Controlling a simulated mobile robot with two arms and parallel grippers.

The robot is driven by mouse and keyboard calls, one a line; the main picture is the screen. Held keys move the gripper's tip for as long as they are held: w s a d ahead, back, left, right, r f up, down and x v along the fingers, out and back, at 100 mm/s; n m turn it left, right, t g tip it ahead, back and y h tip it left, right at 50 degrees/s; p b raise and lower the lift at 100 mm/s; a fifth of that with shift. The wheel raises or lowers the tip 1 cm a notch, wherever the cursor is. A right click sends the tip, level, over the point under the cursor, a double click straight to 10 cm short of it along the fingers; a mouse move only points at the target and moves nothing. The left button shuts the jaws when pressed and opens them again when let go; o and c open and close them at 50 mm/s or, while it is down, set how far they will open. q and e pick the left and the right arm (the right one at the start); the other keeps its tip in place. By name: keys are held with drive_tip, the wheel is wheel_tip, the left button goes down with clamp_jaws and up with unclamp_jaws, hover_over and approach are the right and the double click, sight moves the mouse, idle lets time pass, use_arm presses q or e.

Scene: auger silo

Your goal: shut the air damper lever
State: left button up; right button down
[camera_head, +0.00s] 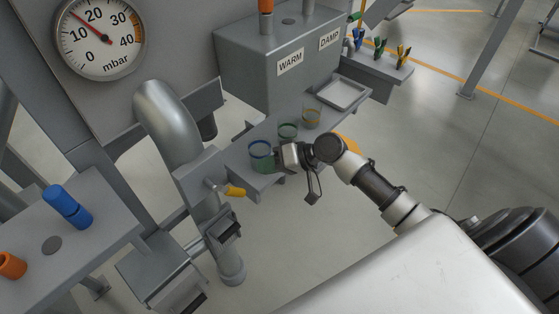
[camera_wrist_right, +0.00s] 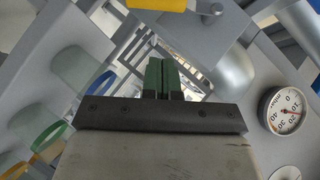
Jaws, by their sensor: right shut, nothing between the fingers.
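The damper lever is a short yellow handle (camera_head: 234,190) on a thin metal stem. It sticks out to the right from a grey plate on the upright pipe (camera_head: 170,120). In the right wrist view a yellow bar, which looks like this handle (camera_wrist_right: 158,5), is cut off by the top edge. My right gripper (camera_head: 279,157) is above and to the right of the lever in the head view, apart from it. Its green fingers (camera_wrist_right: 161,78) are shut together and empty. My left gripper is in neither view.
A pressure gauge (camera_head: 100,40) hangs at upper left. A bench with a blue knob (camera_head: 68,205) is at left.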

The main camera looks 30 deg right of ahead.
sight(226, 189)
drive_tip(key=a+f+p, duration=0.1)
drive_tip(key=a+f, duration=0.3)
drive_tip(key=a, duration=0.2)
drive_tip(key=shift+w, duration=0.3)
